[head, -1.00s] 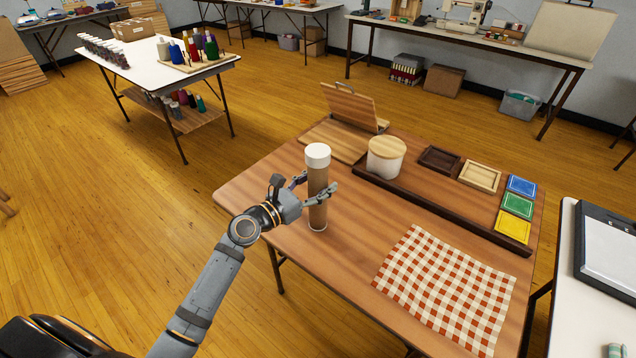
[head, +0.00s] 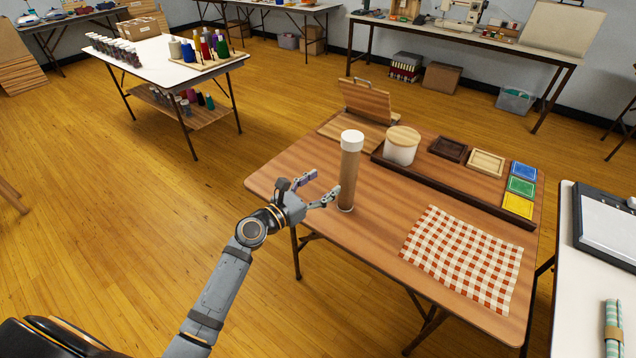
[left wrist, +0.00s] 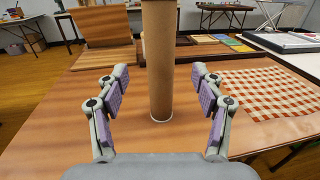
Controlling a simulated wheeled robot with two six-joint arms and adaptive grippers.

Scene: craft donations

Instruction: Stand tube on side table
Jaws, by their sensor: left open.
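The tube (head: 348,180), brown with a white cap, stands upright on the wooden side table (head: 375,235), near its left edge. In the left wrist view the tube (left wrist: 158,65) rises beyond the fingers, its base on the table top and its upper end out of frame. My left gripper (head: 322,188) is open and empty, just left of the tube in the head view and apart from it. In the left wrist view its two padded fingers (left wrist: 159,95) are spread wide, with the tube centred ahead between them. My right gripper is not in view.
A red checked cloth (head: 464,258) lies at the table's front right. Behind the tube are a lidded white canister (head: 401,150), a wooden stand (head: 367,102) and a dark tray (head: 450,190) with small frames and coloured squares. A white table (head: 565,300) is at right.

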